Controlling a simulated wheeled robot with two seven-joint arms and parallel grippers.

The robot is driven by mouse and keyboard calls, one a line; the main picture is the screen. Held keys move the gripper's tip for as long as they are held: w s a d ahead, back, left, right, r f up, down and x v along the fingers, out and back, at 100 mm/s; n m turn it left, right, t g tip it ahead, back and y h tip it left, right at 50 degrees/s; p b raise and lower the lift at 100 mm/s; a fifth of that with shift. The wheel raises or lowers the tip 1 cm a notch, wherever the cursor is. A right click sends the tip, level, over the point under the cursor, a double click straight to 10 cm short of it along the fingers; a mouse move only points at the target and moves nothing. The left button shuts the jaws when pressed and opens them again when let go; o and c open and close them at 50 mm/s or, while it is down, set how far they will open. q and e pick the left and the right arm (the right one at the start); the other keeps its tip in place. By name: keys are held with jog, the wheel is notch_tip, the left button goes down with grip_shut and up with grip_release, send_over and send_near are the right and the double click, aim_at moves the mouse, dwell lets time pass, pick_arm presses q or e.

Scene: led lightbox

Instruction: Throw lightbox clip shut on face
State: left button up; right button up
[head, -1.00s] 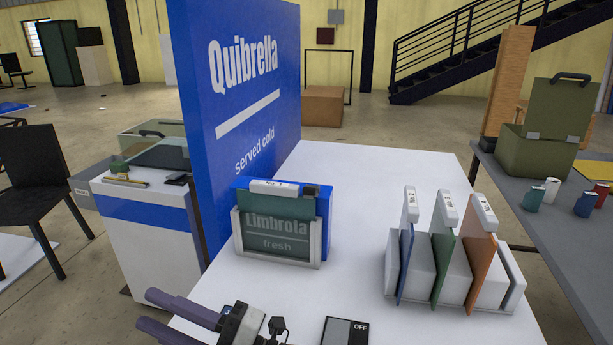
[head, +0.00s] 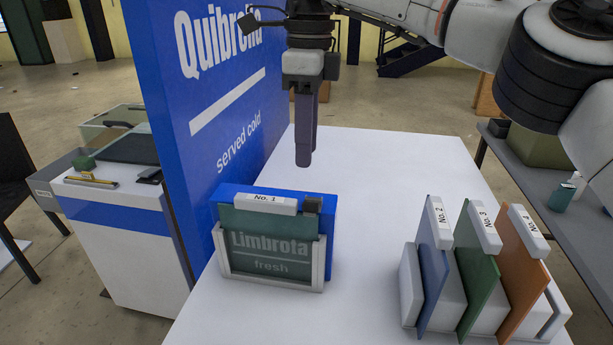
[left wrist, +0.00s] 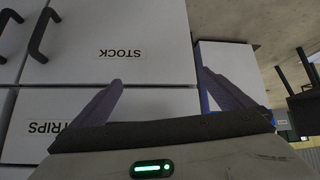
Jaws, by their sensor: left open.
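The lightbox (head: 328,232) is a blue box standing on the white table, with a pale frame holding a dark green face panel (head: 270,247) that reads "Limbrota fresh". A white strip labelled No. 1 (head: 265,202) runs along the panel's top. A small dark grey block (head: 312,205), apparently the clip, sits at the top right corner; whether it is shut is unclear. My right gripper (head: 307,160) points down above and behind the lightbox, apart from it. Its fingers overlap in view. My left gripper (left wrist: 160,85) is open and empty, in the left wrist view only.
A tall blue Quibrella panel (head: 190,110) stands left of the lightbox. A rack with blue (head: 433,270), green (head: 478,275) and orange (head: 522,270) panels stands at right. White table (head: 375,200) between is clear. Cabinets labelled STOCK (left wrist: 120,70) face my left wrist.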

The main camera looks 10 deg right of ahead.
aim_at(312, 203)
jog(key=f, duration=0.6)
jog(key=d+f, duration=0.1)
jog(key=f, duration=0.2)
jog(key=shift+f+b, duration=0.1)
jog(key=shift+b, duration=0.2)
